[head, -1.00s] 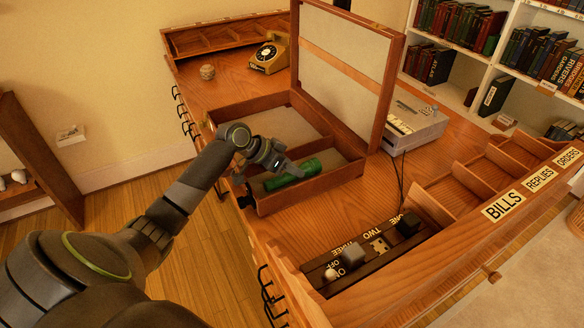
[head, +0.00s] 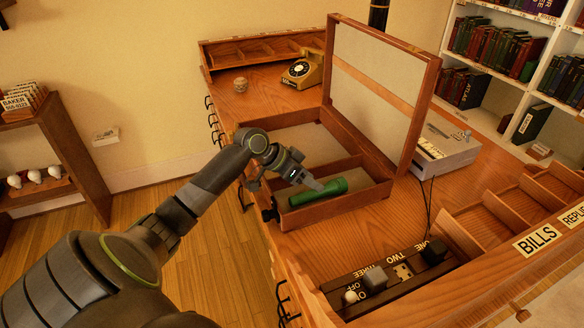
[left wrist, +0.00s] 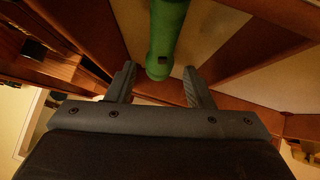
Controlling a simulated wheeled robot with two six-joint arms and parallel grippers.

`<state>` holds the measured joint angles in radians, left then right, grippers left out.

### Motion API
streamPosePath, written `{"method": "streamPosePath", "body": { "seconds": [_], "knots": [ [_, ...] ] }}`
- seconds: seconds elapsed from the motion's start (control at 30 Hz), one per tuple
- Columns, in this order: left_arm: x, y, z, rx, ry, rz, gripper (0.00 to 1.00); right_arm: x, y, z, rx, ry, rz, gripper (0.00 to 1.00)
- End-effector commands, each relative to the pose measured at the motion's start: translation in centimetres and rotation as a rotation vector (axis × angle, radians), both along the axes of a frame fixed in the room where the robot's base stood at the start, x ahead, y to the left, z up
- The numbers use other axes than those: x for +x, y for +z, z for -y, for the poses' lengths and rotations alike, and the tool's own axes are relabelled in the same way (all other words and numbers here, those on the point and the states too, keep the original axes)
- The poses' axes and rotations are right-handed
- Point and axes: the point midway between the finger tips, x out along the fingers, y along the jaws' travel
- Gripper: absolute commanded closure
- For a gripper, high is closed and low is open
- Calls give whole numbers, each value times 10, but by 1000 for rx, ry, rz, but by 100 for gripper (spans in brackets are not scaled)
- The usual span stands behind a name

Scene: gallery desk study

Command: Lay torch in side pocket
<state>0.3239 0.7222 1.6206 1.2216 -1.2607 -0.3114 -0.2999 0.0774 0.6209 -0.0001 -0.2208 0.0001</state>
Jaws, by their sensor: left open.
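A green torch (head: 333,188) lies in the narrow front compartment of an open wooden box (head: 340,203), which looks like the side pocket. My left gripper (head: 312,182) is just above the torch and hides part of it. In the left wrist view the torch (left wrist: 166,38) runs away from the camera, its near end close to the gap between the spread fingers (left wrist: 160,80). The gripper is open, and a gap shows between each finger and the torch. My right gripper is in neither view.
The raised lid (head: 382,85) stands at the box's back right. A grey device (head: 445,155) is to its right. A switch panel (head: 385,280) and label-marked trays (head: 510,205) are nearer. A telephone (head: 302,72) and a ball (head: 240,84) stand behind the box.

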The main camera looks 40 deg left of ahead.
Motion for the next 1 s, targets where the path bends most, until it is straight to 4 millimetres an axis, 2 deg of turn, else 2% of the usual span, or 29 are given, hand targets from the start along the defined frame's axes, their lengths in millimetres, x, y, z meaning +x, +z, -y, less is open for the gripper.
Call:
{"method": "streamPosePath", "body": {
  "seconds": [0.2, 0.4, 0.63, 1.0],
  "knots": [
    [-22, 29, -22, 7, 0, 1, 53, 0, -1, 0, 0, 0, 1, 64],
    [-36, 48, -36, 4, 2, 0, 53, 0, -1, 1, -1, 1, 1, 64],
    [-44, 58, -42, 0, 0, -1, 53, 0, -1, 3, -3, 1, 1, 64],
    [-44, 59, -43, 0, 0, 0, 53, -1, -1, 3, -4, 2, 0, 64]
  ]
}}
